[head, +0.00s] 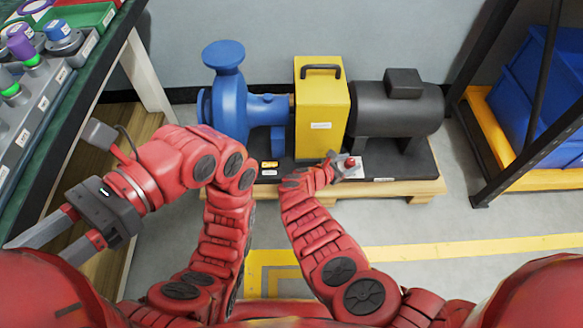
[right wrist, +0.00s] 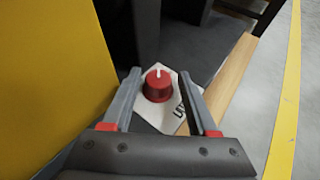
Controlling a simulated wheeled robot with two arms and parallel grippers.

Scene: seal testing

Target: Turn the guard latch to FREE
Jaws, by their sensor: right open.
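The guard latch is a red round knob (head: 350,162) on a white plate (head: 355,172), on the dark base in front of the yellow guard (head: 321,105). In the right wrist view the knob (right wrist: 158,90) has a white pointer mark directed toward the top of the picture. The plate's lettering is mostly hidden. My right gripper (right wrist: 161,76) is open, with one finger on each side of the knob and visible gaps to it. It also shows at the knob in the head view (head: 341,166). My left gripper (head: 38,250) is open and empty at the lower left.
A blue pump (head: 230,100) stands left of the guard and a dark motor (head: 397,108) right of it. A green bench (head: 95,45) with fittings is at the left. A black rack (head: 480,130) with blue bins (head: 535,85) is at the right.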

